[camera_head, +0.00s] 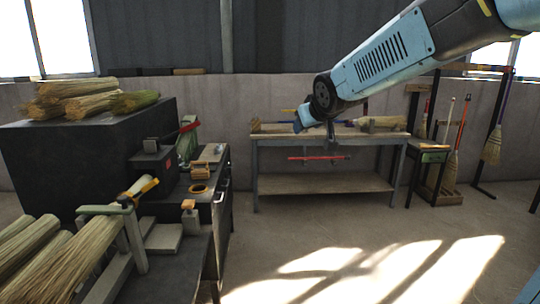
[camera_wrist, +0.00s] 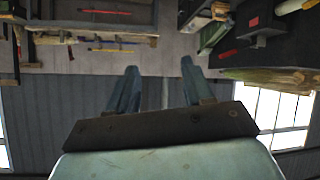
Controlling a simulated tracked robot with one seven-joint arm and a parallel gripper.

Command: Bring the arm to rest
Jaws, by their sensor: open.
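My arm reaches in from the upper right of the head view, raised above the floor. My gripper (camera_head: 306,119) appears in front of the far workbench (camera_head: 320,184); how far apart they are is hard to tell. In the wrist view my gripper (camera_wrist: 160,66) shows two blue-grey fingers spread apart. Nothing is between them. The wrist picture looks upside down, with the wall behind the fingers and furniture along the top.
At left stand a dark cabinet (camera_head: 60,160) with straw bundles (camera_head: 85,100) on top and a winding bench holding a straw broom (camera_head: 75,262). Brooms (camera_head: 492,145) and a small stool (camera_head: 433,157) stand at right. The middle floor (camera_head: 330,235) is clear.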

